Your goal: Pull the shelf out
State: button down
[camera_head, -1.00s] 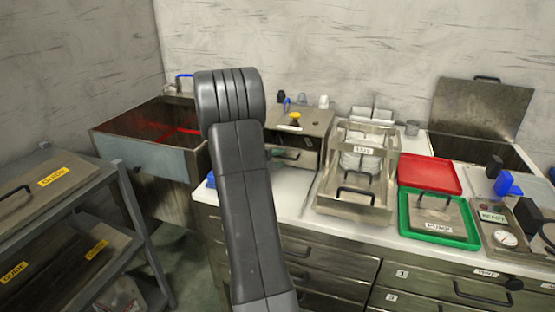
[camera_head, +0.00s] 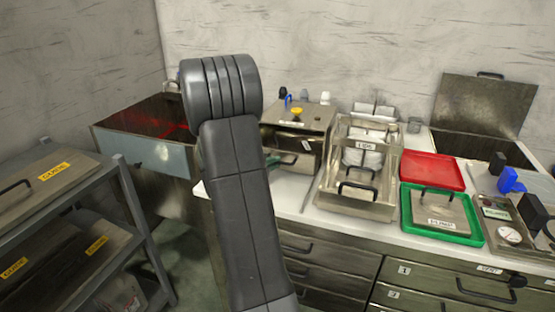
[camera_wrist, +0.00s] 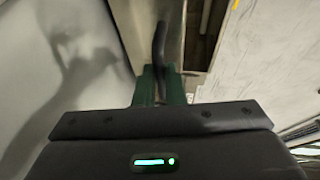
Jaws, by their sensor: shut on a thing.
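A metal box (camera_head: 309,119) stands on the white bench, partly behind my arm. Its front is open, and a dark gap shows inside. A dark handle (camera_head: 273,160) shows at its front, beside my arm; the shelf itself is mostly hidden. In the wrist view a dark bar handle (camera_wrist: 159,42) runs along a metal plate (camera_wrist: 138,25). My gripper (camera_wrist: 161,84) has green fingers shut on this handle. In the head view my gripper is hidden behind my arm. How far out the shelf stands, I cannot tell.
A metal tray rack (camera_head: 340,200) stands right of the box, with red (camera_head: 432,165) and green (camera_head: 467,239) trays beyond it. An open bin (camera_head: 150,157) is on the left. A grey shelving rack (camera_head: 142,230) stands front left. Some white bench (camera_head: 292,190) is clear.

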jog(key=s+a+b, duration=0.1)
jog(key=s+a, duration=0.1)
jog(key=s, duration=0.6)
jog(key=s+a+b, duration=0.1)
jog(key=s+a, duration=0.2)
jog(key=s, duration=0.6)
jog(key=shift+a, duration=0.2)
jog(key=shift+f, duration=0.15)
jog(key=c, duration=1.5)
grip_release()
jog(key=shift+s+a, duration=0.1)
jog(key=v, duration=1.4)
jog(key=shift+p, duration=0.4)
jog(key=x, duration=1.4)
jog(key=shift+b, duration=0.45)
